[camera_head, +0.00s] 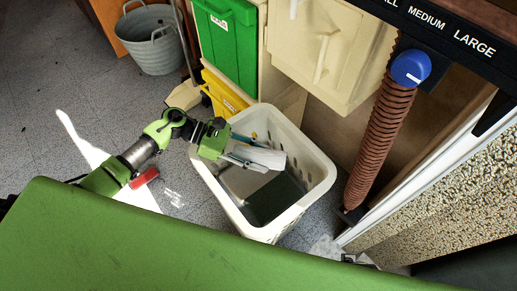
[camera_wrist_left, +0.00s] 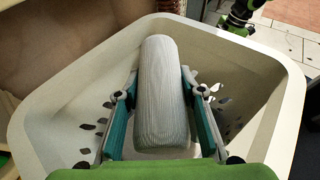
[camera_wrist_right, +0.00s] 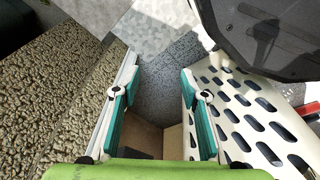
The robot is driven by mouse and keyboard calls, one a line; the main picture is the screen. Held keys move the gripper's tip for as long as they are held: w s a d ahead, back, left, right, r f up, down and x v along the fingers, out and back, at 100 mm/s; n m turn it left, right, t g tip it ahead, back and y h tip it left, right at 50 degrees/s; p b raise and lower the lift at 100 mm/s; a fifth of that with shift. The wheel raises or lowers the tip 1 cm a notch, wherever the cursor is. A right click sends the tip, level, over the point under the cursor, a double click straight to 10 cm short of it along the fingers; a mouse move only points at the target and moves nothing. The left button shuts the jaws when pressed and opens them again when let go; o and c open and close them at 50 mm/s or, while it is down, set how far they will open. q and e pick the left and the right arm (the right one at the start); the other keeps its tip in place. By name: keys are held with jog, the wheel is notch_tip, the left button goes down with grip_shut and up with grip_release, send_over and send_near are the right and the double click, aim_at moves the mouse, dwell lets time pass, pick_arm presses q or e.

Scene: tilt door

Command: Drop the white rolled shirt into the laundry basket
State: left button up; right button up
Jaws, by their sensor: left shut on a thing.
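The white rolled shirt (camera_head: 266,157) is a pale, striped roll in my left gripper (camera_head: 244,158). In the left wrist view the shirt (camera_wrist_left: 162,90) lies between the two fingers (camera_wrist_left: 160,105), which are shut on it. They hold it over the opening of the white laundry basket (camera_head: 226,199), whose rim surrounds it in the left wrist view (camera_wrist_left: 36,125). The basket stands on the floor; a dark green patch shows inside it.
A grey tub (camera_head: 153,45) stands at the back left. Green (camera_head: 228,45) and yellow (camera_head: 222,95) bins and a cream cabinet (camera_head: 325,45) stand behind the basket. A brown ribbed hose (camera_head: 380,135) hangs right of it. A white slotted surface (camera_wrist_right: 240,115) is beside my right gripper.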

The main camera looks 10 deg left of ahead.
pick_arm(q)
jog(key=shift+w+d+f+b, duration=0.15)
jog(key=shift+d+f+b, duration=0.1)
jog(key=shift+f+b, duration=0.15)
jog(key=shift+a+f+b, duration=0.1)
jog(key=shift+f+b, duration=0.8)
jog(key=shift+b, duration=0.15)
jog(key=shift+f+b, duration=1)
jog(key=shift+b, duration=0.15)
pick_arm(e)
notch_tip(320, 180, up, 19)
jog(key=t, duration=0.1)
jog(key=shift+f, duration=0.2)
jog(key=shift+a, duration=0.1)
pick_arm(q)
jog(key=o, duration=1.2)
jog(key=shift+o, duration=0.2)
